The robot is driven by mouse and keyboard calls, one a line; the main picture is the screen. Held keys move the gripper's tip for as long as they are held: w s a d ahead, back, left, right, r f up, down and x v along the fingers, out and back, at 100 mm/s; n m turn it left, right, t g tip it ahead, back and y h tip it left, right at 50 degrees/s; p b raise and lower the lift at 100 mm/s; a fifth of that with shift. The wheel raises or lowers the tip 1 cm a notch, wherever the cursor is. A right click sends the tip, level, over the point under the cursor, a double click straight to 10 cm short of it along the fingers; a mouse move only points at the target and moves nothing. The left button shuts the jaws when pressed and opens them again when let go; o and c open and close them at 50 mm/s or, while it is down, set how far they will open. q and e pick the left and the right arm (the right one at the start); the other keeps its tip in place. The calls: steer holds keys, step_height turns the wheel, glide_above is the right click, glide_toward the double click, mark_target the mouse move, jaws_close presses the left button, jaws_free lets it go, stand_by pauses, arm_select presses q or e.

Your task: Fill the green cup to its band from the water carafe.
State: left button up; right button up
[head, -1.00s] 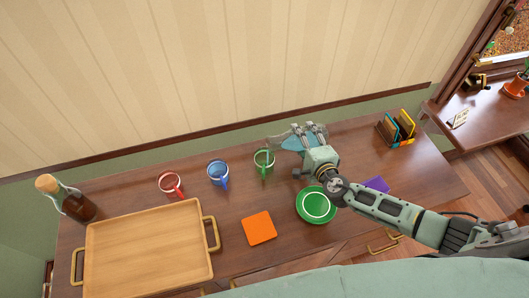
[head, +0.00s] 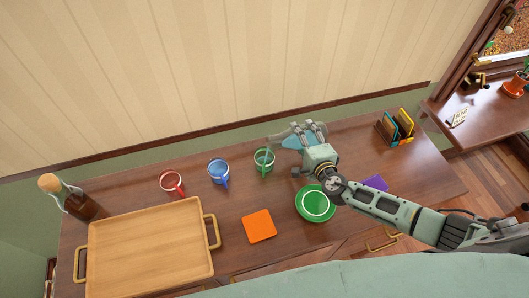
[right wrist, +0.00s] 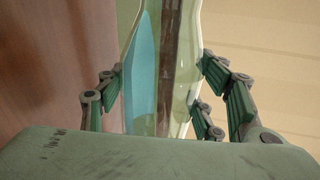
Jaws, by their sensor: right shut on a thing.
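The green cup (head: 264,161) stands upright on the brown table, at the right end of a row of cups. My right gripper (head: 308,134) is shut on the clear water carafe (head: 283,138), which also shows between the fingers in the right wrist view (right wrist: 192,60). The carafe is tilted well over to the left, and its mouth is just above the green cup. Blue water shows inside the carafe. I cannot make out a stream, the cup's band or the level in the cup. My left gripper is out of view.
A blue cup (head: 218,172) and a red cup (head: 171,183) stand left of the green cup. A corked dark bottle (head: 75,203) and wooden tray (head: 150,246) are further left. A green plate (head: 315,203), orange coaster (head: 258,226) and purple coaster (head: 376,183) lie in front.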

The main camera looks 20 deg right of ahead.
steer(key=shift+w+a+r+n+h+p, duration=0.15)
steer(key=shift+r+n+h+p, duration=0.2)
steer(key=shift+r+p, duration=0.8)
stand_by(1.9)
